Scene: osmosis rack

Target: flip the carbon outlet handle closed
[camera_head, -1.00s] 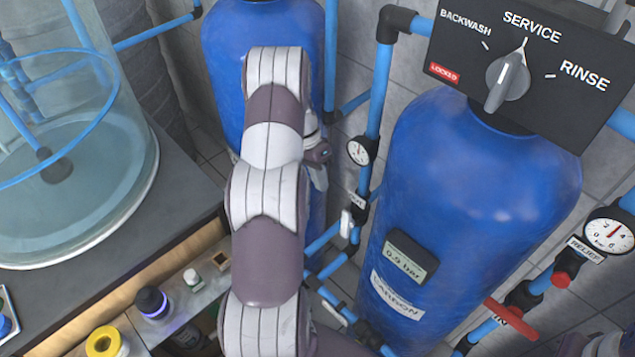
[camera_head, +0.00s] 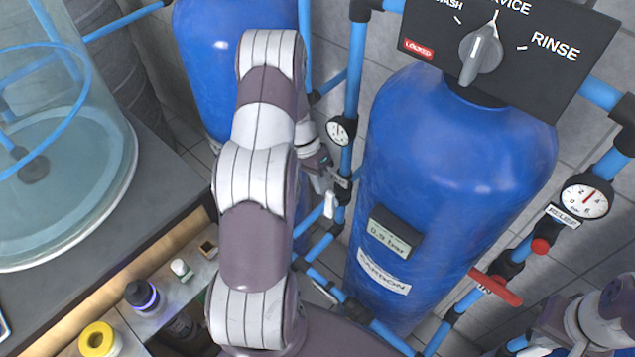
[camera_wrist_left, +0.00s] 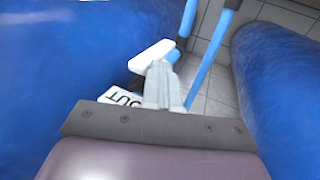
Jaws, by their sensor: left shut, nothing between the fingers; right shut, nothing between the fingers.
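The carbon outlet handle (camera_head: 330,205) is a small white lever on the pipe left of the blue carbon tank (camera_head: 440,180), under a tag. In the left wrist view the white handle (camera_wrist_left: 151,55) lies slanted just beyond my fingertips, by the OUT tag (camera_wrist_left: 121,98). My left gripper (camera_head: 326,180) is shut and empty, just above the handle in the head view. In the left wrist view its fingers (camera_wrist_left: 162,72) overlap the handle's lower right end; I cannot tell whether they touch. My right gripper (camera_head: 548,336) is shut at the lower right, partly out of frame.
A second blue tank (camera_head: 215,75) stands behind my left arm. A pressure gauge (camera_head: 340,130) sits above the handle. A red inlet handle (camera_head: 496,289) and a relief gauge (camera_head: 584,200) are right of the carbon tank. A counter (camera_head: 175,165) with a clear tank is at left.

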